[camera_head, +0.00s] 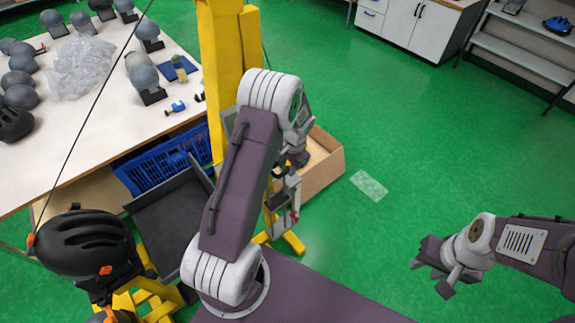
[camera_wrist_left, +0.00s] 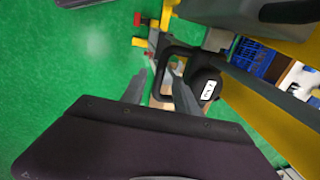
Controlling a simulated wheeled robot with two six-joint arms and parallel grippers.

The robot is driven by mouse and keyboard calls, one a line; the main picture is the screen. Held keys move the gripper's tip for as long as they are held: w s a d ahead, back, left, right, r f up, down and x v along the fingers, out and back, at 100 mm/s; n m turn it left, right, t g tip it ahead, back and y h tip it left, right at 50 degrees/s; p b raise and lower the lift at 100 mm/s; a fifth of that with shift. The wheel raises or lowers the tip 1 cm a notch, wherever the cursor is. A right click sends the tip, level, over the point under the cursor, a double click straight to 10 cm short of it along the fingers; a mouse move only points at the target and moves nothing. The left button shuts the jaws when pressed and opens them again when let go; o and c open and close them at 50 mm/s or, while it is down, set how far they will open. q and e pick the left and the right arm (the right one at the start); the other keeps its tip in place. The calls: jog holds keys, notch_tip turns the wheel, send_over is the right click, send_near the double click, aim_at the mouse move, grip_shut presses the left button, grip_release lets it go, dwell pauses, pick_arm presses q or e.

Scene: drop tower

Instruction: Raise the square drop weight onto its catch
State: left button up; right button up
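The yellow drop tower (camera_head: 228,80) stands behind my left arm. In the left wrist view a dark block with a white label (camera_wrist_left: 207,90) and a black loop handle (camera_wrist_left: 160,88) sits beside the yellow column; it looks like the drop weight, but its shape is partly hidden. My left gripper (camera_wrist_left: 157,72) has its two grey fingers apart, one on each side of the handle bar; I cannot tell whether they touch it. In the head view this area is mostly hidden by my arm. My right gripper (camera_head: 430,278) is empty, fingers apart, over the green floor.
A black helmet (camera_head: 82,243) is on a stand at lower left. A white table (camera_head: 110,125) holds several headforms. A blue crate (camera_head: 165,160), a dark tray (camera_head: 172,212) and a cardboard box (camera_head: 325,165) stand near the tower.

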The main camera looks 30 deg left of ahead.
pick_arm(q)
jog(key=shift+w+a+f, duration=0.1)
jog(key=shift+a+f, duration=0.1)
jog(key=shift+f, duration=0.85)
grip_shut()
dwell(0.6)
